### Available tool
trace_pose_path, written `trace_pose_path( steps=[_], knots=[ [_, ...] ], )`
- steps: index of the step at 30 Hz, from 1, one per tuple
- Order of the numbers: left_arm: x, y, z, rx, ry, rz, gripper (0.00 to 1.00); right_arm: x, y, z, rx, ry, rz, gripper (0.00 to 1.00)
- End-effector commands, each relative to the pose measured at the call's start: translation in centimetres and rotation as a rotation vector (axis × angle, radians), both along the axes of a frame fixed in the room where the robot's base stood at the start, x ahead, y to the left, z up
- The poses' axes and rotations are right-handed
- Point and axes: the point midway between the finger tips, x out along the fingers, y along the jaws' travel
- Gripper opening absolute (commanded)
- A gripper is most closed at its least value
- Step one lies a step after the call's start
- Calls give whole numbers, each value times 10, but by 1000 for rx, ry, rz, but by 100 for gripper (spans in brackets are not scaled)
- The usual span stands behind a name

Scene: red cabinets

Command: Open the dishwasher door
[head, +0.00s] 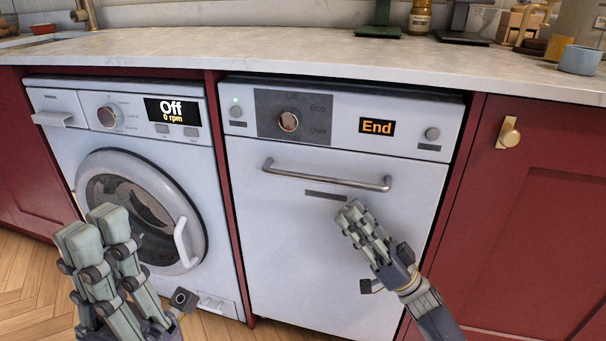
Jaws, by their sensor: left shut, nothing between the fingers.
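The dishwasher (290,240) stands in the middle of the head view under the worktop, with a white front, a control panel that reads "End" and its door shut. Its door handle (325,179) is a horizontal metal bar across the top of the door. My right gripper (352,212) is in front of the door, with its fingertips just below the right part of the handle and no clear grip on it. Its fingers look close together, but I cannot tell whether they are shut. My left gripper (92,225) is shut and empty, low at the left in front of the washing machine.
The washing machine (60,130) with a round door stands left of the dishwasher, its display reading "Off". A red cabinet (550,215) with a brass knob (508,132) is on the right. The worktop (250,50) overhangs the appliances. Wooden floor shows at lower left.

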Motion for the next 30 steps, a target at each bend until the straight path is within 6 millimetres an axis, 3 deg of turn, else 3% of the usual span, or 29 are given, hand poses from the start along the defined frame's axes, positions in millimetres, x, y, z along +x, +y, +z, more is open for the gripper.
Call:
trace_pose_path(
  steps=[16,30],
  knots=[
    [1,-2,6,5,-59,3,0,31,58,62,2,-6,0,20],
    [1,-3,9,7,-69,3,0,36,66,73,2,-2,-1,17]
  ],
)
